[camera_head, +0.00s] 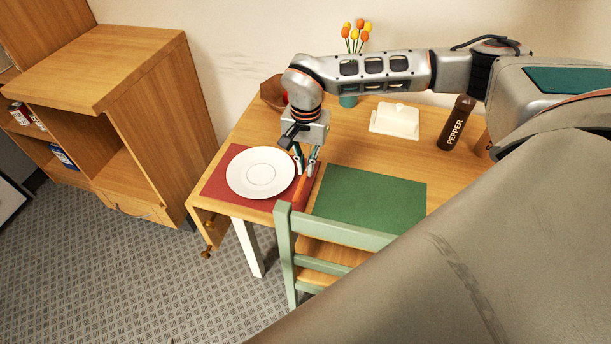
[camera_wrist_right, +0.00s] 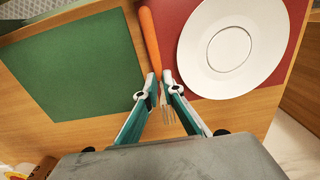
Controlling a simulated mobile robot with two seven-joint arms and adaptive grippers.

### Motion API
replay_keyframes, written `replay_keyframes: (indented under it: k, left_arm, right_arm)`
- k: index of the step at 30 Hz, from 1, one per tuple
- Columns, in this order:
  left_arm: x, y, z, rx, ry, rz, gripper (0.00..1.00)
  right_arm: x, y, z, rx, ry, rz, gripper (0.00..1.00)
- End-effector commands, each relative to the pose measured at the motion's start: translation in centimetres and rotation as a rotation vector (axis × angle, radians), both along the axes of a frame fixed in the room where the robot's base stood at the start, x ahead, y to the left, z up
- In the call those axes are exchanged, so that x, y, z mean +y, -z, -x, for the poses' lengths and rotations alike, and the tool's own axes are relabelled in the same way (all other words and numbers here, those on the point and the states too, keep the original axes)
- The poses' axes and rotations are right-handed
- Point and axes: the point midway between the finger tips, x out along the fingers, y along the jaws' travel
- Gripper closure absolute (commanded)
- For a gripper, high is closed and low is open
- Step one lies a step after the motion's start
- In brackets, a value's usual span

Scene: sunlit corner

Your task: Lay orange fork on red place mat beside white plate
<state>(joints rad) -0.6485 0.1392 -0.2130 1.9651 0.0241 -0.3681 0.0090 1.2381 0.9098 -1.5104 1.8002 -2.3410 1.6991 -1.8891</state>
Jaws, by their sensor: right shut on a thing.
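My right gripper (camera_head: 304,172) is shut on the fork, beside the right side of the white plate (camera_head: 262,174). The fork's orange handle (camera_wrist_right: 149,38) points away from the gripper in the wrist view, and its grey tines show between and below the fingers. In the head view the orange handle (camera_head: 300,194) shows below the fingertips. The plate sits on the red place mat (camera_head: 217,184). The fork lies along the mat's edge nearest the green mat, apart from the plate. I cannot tell whether it touches the mat or hangs just above. My left gripper is not in view.
A green place mat (camera_head: 369,200) lies to the right on the wooden table. A pale green chair (camera_head: 285,245) stands at the front edge. A butter dish (camera_head: 395,121), pepper bottle (camera_head: 456,124), brown bowl (camera_head: 272,92) and flowers (camera_head: 357,33) stand farther back.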

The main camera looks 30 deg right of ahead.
Motion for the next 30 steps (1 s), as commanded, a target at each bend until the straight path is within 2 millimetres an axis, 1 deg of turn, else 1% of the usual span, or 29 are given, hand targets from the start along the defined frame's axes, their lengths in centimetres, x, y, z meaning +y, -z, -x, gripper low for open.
replay_keyframes:
  k: [4, 9, 11, 22, 24, 25, 30]
  left_arm:
    - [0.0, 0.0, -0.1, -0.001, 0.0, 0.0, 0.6]
    - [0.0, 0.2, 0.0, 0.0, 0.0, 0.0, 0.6]
    - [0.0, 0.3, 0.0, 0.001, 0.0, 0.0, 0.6]
    - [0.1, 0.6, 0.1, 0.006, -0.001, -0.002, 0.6]
    - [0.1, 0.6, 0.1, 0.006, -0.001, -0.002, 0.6]
    - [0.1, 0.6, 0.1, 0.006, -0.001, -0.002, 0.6]
    - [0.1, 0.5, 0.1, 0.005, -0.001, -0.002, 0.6]
  right_arm:
    - [0.0, 1.1, 0.0, 0.001, 0.0, 0.0, 1.0]
    - [0.0, 3.6, 0.1, 0.003, 0.0, 0.0, 1.0]
    - [0.0, 4.2, 0.1, 0.001, 0.0, 0.0, 1.0]
    - [0.0, 4.6, 0.0, 0.0, -0.001, 0.0, 1.0]
    - [0.0, 4.6, 0.0, 0.0, -0.001, 0.0, 0.8]
    - [0.0, 4.6, 0.0, 0.0, -0.001, 0.0, 0.75]
    - [0.0, 4.5, 0.0, 0.0, -0.001, 0.0, 0.75]
